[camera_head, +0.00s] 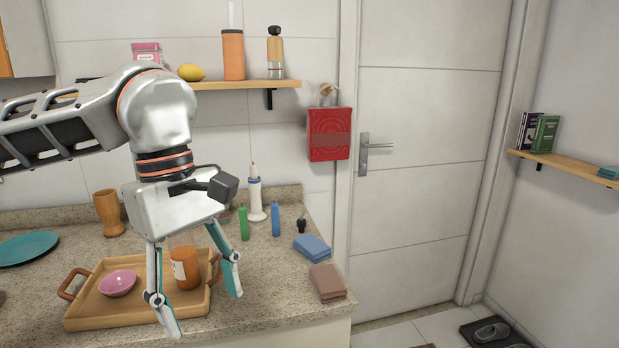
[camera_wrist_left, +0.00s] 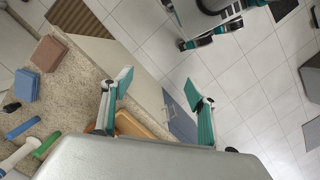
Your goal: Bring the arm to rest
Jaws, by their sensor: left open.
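My left arm comes in from the left over the counter. My left gripper (camera_head: 204,315) points down with its fingers spread apart, and nothing is between the fingertips. It hangs in front of and over the right part of a wooden tray (camera_head: 130,316). An orange jar (camera_head: 185,268) on the tray shows behind and between the fingers, with no visible grip on it. In the left wrist view the open fingers (camera_wrist_left: 158,88) show past the counter's edge, with floor beyond. My right gripper cannot be made out.
A wall shelf (camera_head: 245,85) is above. Space before the door (camera_head: 425,150) is clear.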

